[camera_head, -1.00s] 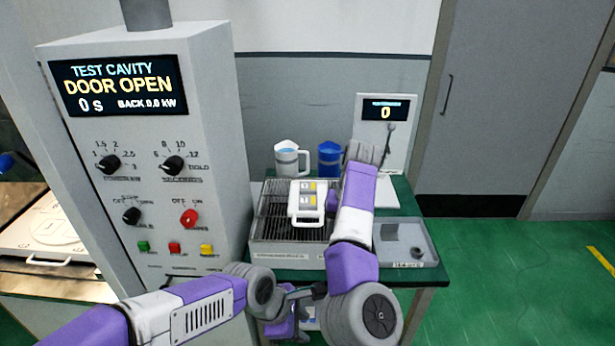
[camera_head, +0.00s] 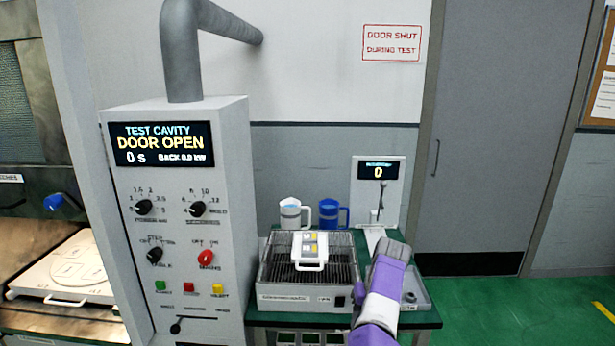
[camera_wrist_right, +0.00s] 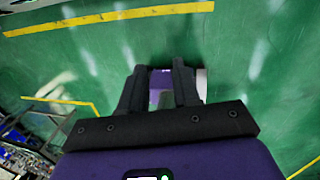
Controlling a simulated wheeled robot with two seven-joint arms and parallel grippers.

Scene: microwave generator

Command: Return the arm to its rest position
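My right arm (camera_head: 382,300) shows at the bottom of the head view, in front of the green table's right part. Its gripper is out of that view. In the right wrist view my right gripper (camera_wrist_right: 159,68) points at the green floor, its two dark fingers apart. A purple and white part, seemingly mine, shows beyond the gap, and nothing is visibly gripped. My left arm and gripper are not in view. A white plate with a handle (camera_head: 310,250) lies on the wire rack of a grey unit (camera_head: 300,290).
The test cavity panel (camera_head: 185,240) reads DOOR OPEN, 0 s. At far left a white tray (camera_head: 40,285) sits in the open cavity. A white jug (camera_head: 290,214), a blue jug (camera_head: 329,214) and a display reading 0 (camera_head: 378,172) stand behind the rack. Floor at right is free.

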